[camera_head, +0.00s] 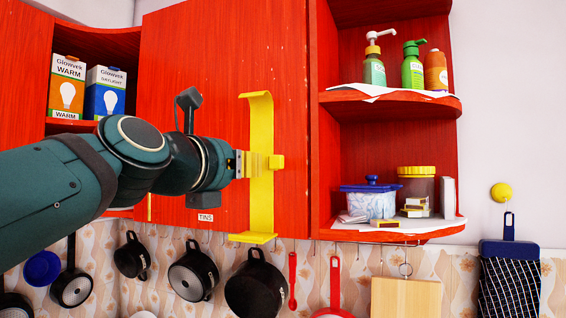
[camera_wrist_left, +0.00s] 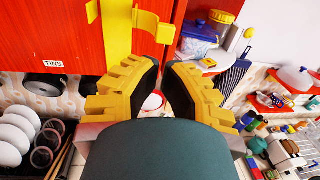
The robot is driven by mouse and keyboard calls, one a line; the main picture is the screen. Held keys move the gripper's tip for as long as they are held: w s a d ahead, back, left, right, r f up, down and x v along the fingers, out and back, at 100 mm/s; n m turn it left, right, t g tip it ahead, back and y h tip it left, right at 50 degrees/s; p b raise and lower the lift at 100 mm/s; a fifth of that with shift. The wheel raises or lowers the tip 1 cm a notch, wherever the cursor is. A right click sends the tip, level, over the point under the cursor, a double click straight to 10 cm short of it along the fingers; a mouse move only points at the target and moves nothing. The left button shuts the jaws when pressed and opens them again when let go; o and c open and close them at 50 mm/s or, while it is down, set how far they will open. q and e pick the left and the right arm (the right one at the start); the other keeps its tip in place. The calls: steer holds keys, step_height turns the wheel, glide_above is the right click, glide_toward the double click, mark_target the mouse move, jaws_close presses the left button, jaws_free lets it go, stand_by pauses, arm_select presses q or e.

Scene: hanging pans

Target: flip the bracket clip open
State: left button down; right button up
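The yellow bracket (camera_head: 262,200) stands upright against the red cabinet door, with a hooked top and a flat ledge at its foot. Its small yellow clip (camera_head: 277,162) juts from the right edge at mid-height. The wrist view shows the bracket (camera_wrist_left: 116,35) at the top, with the clip (camera_wrist_left: 154,26) reaching right from it. My left gripper (camera_head: 250,164) is level with the clip in the head view, overlapping the bracket's left side. In the wrist view its fingers (camera_wrist_left: 165,75) are apart with nothing between them; I cannot tell whether they touch the bracket. My right gripper is out of view.
Black pans (camera_head: 255,284) hang below the cabinet. Open shelves (camera_head: 400,105) at the right hold bottles, a lidded tub (camera_head: 371,200) and a jar (camera_head: 416,185). Light-bulb boxes (camera_head: 67,86) stand at the upper left. The wall right of the shelves is mostly bare.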

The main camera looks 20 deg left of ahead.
mark_target(271, 166)
arm_select(q)
steer(key=w+p, duration=0.1)
steer(key=w, duration=0.6)
steer(key=shift+w+d+p, duration=0.1)
steer(key=shift+d+p, duration=0.1)
steer(key=shift+p, duration=0.1)
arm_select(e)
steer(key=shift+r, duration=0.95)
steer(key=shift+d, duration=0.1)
